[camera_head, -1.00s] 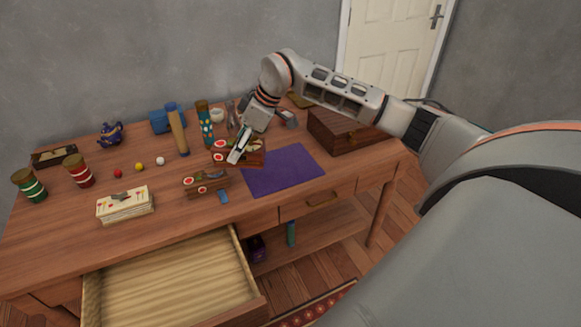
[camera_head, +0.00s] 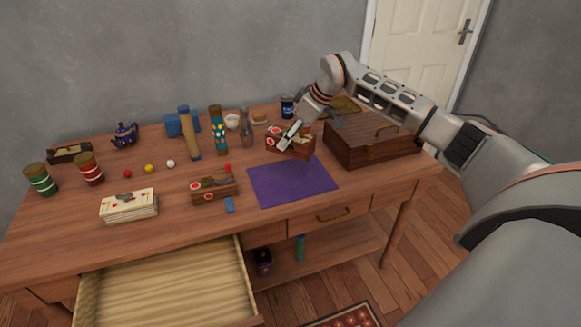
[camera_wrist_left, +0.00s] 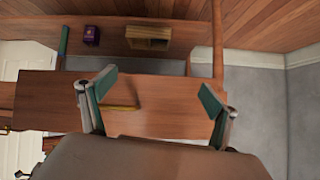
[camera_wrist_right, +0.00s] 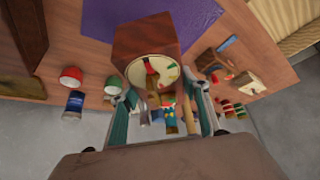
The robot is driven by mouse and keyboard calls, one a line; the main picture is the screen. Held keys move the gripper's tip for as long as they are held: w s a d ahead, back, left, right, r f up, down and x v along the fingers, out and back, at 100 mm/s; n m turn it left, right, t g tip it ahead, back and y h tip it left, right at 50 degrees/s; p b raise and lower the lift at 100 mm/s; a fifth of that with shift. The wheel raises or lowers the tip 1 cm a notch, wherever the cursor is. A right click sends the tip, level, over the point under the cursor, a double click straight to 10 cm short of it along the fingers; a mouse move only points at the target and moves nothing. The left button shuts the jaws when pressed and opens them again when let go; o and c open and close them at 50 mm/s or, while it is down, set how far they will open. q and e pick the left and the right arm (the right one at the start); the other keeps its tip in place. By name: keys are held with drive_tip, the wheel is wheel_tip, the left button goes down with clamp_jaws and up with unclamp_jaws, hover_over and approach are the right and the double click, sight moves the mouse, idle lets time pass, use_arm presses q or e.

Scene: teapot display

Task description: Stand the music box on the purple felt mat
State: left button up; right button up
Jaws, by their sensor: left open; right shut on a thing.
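The music box (camera_head: 300,148) is a small reddish-brown wooden box with red-and-white round marks. In the right wrist view the music box (camera_wrist_right: 147,40) shows a cream round face with a brass part. My right gripper (camera_head: 289,136) is shut on it and holds it by the back edge of the purple felt mat (camera_head: 291,184); whether it touches the table I cannot tell. The mat is bare, and part of it shows in the right wrist view (camera_wrist_right: 150,14). My left gripper (camera_wrist_left: 157,97) is open and empty, low in front of the table, outside the head view.
A brown wooden case (camera_head: 365,150) stands close right of the music box. A patterned tube (camera_head: 218,131) stands behind. An open drawer (camera_head: 165,290) juts out front left.

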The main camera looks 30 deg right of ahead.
sight(291, 151)
wheel_tip(291, 151, down, 6)
drive_tip(key=shift+r, duration=0.25)
drive_tip(key=shift+f+b, duration=0.3)
drive_tip(key=shift+f, duration=0.4)
wheel_tip(291, 151, down, 4)
drive_tip(key=shift+r+b, duration=0.1)
drive_tip(key=shift+b, duration=0.2)
drive_tip(key=o, duration=1.4)
